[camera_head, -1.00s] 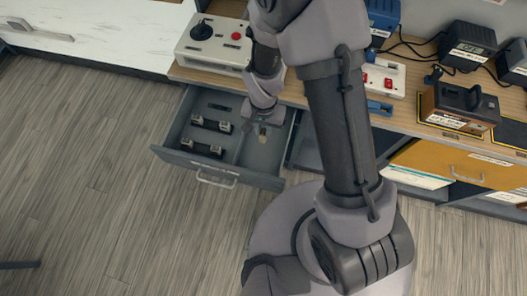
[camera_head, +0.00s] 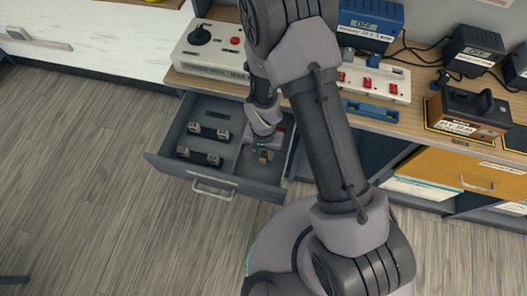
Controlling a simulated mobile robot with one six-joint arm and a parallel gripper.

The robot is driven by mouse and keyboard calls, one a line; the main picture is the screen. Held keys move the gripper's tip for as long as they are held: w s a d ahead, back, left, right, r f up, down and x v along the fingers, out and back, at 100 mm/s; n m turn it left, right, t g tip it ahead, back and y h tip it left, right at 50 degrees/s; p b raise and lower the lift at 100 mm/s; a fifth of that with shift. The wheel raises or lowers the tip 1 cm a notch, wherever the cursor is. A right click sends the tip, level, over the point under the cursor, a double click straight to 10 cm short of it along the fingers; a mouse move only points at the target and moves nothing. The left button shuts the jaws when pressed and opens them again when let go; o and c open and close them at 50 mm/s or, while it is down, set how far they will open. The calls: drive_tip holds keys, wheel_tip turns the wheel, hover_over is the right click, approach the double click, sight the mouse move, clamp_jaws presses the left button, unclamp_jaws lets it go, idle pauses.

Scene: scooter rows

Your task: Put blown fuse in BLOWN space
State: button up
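An open grey drawer (camera_head: 166,161) sticks out below the counter and is split by a divider. Its left compartment holds two dark fuses with light metal ends, an upper one (camera_head: 209,132) and a lower one (camera_head: 199,156), and an empty dark slot above them. My gripper (camera_head: 264,151) points down into the right compartment. A small tan and grey piece (camera_head: 264,157) shows at its fingertips; it may be the end of a fuse. My arm hides much of this compartment. I cannot read a BLOWN label or tell how far the fingers are apart.
A white control box (camera_head: 209,46) with a black knob and red button stands on the counter above the drawer. To the right are a panel with red switches (camera_head: 372,80), a blue "OFF" unit (camera_head: 370,22) and a dark tester (camera_head: 468,112). The floor left of the drawer is clear.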

wheel_tip(320, 180, up, 12)
drive_tip(key=p, duration=0.6)
wheel_tip(320, 180, up, 18)
drive_tip(key=t+y, duration=0.1)
drive_tip(key=t, duration=0.1)
hover_over(264, 154)
drive_tip(key=d, duration=0.4)
drive_tip(key=s+d+r+t+y, duration=0.1)
drive_tip(key=s+d+r+t, duration=0.1)
drive_tip(key=s+r, duration=0.9)
wheel_tip(264, 154, up, 4)
drive_tip(key=shift+s+d+t, duration=0.2)
drive_tip(key=shift+d+t, duration=0.1)
drive_tip(key=shift+t, duration=0.6)
idle(2.6)
